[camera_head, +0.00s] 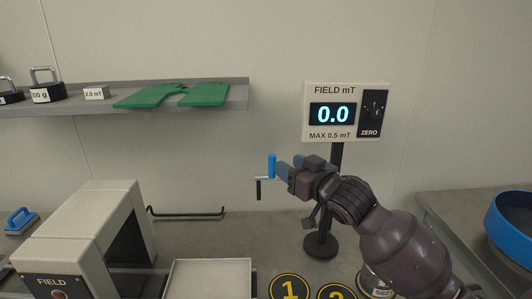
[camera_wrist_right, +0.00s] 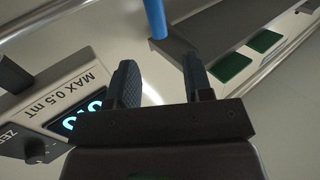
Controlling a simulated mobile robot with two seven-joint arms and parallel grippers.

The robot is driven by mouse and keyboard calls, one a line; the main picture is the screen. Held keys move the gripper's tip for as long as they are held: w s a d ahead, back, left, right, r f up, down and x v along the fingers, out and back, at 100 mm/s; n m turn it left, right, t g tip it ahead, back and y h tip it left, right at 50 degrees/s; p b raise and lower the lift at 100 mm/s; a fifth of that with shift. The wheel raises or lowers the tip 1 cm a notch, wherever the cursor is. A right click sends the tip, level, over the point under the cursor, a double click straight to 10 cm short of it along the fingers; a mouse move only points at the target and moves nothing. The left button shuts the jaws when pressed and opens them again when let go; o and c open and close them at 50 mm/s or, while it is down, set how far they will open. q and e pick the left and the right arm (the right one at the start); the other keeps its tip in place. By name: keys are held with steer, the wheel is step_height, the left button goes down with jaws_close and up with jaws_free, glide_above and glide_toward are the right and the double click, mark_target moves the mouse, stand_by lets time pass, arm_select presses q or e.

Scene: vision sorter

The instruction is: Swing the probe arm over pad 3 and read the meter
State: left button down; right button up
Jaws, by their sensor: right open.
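The field meter (camera_head: 345,111) stands on a black post and reads 0.0, labelled MAX 0.5 mT, with a ZERO knob at its right. The probe arm's blue upright handle (camera_head: 272,166) is left of the post, with a short black probe (camera_head: 258,189) hanging beside it. My right gripper (camera_head: 281,167) is open just right of the handle. In the right wrist view the blue handle (camera_wrist_right: 155,18) lies beyond the open fingers (camera_wrist_right: 158,62), not visibly gripped. Pad 1 (camera_head: 290,288) and pad 2 (camera_head: 336,292) show at the bottom edge.
A shelf (camera_head: 235,97) at upper left holds weights and green gloves (camera_head: 204,94). A beige FIELD arch (camera_head: 95,220) and a pale tray (camera_head: 208,280) are on the bench at left. A blue bowl (camera_head: 515,230) is at right. My right forearm covers the bench right of the post.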

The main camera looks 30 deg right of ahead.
mark_target(275, 157)
steer(key=w, duration=0.4)
steer(key=w+b, duration=0.1)
steer(key=w, duration=0.4)
steer(key=shift+w+a+f, duration=0.1)
steer(key=shift+a, duration=0.1)
jaws_close()
